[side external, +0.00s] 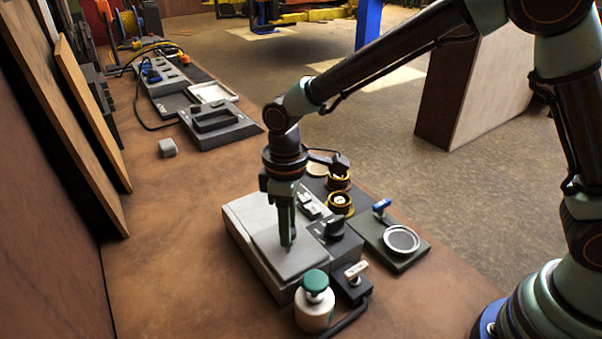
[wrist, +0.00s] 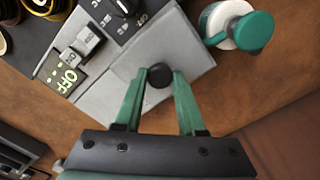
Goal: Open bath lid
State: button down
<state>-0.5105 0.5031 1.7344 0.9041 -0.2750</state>
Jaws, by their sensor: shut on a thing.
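The bath is a grey box with a flat light-grey lid (side external: 287,249) on the brown bench. The lid lies flat on the box in the side view. It also shows in the wrist view (wrist: 192,52), with a round black knob (wrist: 158,76) on it. My gripper (wrist: 159,79) has green fingers, one on each side of the knob, shut on it. In the side view my gripper (side external: 287,241) points straight down onto the lid, and its fingers hide the knob. A switch marked OFF (wrist: 66,78) sits beside the lid.
A white bottle with a green cap (side external: 314,302) stands close to the box's front corner. A black dial (side external: 333,227), yellow-rimmed round pots (side external: 340,202) and a green plate with a round dish (side external: 401,240) are to the right. The bench left of the box is clear.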

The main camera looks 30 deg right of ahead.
jog(key=shift+w, duration=0.1)
dwell(0.6)
jog(key=w, duration=0.8)
jog(key=shift+w+r, duration=0.1)
jog(key=shift+w, duration=0.25)
jog(key=c, duration=0.5)
grip_release()
notch_tip(320, 180, up, 12)
jog(key=shift+r, duration=0.15)
